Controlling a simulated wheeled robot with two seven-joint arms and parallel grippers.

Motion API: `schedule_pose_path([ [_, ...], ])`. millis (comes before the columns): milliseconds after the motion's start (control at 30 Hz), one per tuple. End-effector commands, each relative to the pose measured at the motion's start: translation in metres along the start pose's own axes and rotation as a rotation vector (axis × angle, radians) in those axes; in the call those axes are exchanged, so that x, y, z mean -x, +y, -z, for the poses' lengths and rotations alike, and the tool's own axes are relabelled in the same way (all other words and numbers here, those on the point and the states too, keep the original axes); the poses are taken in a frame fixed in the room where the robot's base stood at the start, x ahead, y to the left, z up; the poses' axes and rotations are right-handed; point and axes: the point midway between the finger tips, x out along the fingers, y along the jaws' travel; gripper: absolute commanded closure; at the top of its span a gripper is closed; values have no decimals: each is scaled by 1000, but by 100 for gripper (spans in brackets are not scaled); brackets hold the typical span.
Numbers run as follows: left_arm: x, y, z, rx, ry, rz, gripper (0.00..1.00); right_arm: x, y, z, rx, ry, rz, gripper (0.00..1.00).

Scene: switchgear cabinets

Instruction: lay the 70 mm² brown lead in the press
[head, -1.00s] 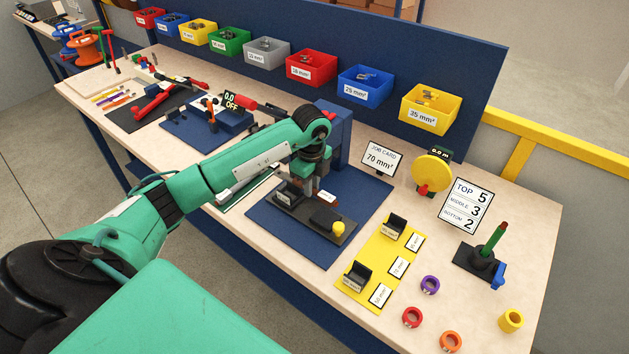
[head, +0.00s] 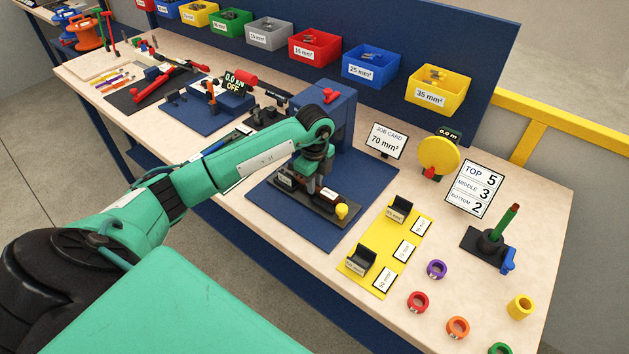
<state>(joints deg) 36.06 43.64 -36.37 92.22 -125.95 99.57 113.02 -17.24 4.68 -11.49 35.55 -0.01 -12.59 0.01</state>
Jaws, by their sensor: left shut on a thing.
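The press is a blue upright body (head: 338,108) on a blue mat (head: 268,222). A low black base (head: 287,190) with a yellow knob (head: 341,211) lies in front of it. My left gripper (head: 316,188) points down over this base, its fingertips close to it. It is shut on what looks like the brown lead (head: 330,197), a small dark brown piece at the base, largely hidden by the fingers. I cannot tell whether the lead touches the base. A job card (head: 387,141) reads 70 mm². My right gripper is not in view.
A yellow plate (head: 411,215) with two black holders stands right of the mat. Labelled bins line the back panel (head: 480,60).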

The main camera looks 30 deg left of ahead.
Motion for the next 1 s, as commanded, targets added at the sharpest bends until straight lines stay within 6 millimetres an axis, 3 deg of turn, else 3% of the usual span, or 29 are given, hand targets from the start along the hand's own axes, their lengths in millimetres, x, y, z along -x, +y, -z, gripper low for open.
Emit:
schedule_pose_path([
  [833, 0, 0, -7, 0, 0, 1, 100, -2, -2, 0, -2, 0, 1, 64],
  [867, 0, 0, -7, 0, 0, 1, 79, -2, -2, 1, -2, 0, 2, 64],
  [967, 0, 0, -7, 0, 0, 1, 60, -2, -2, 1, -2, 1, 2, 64],
  [1000, 0, 0, -7, 0, 0, 1, 58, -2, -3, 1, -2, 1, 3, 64],
])
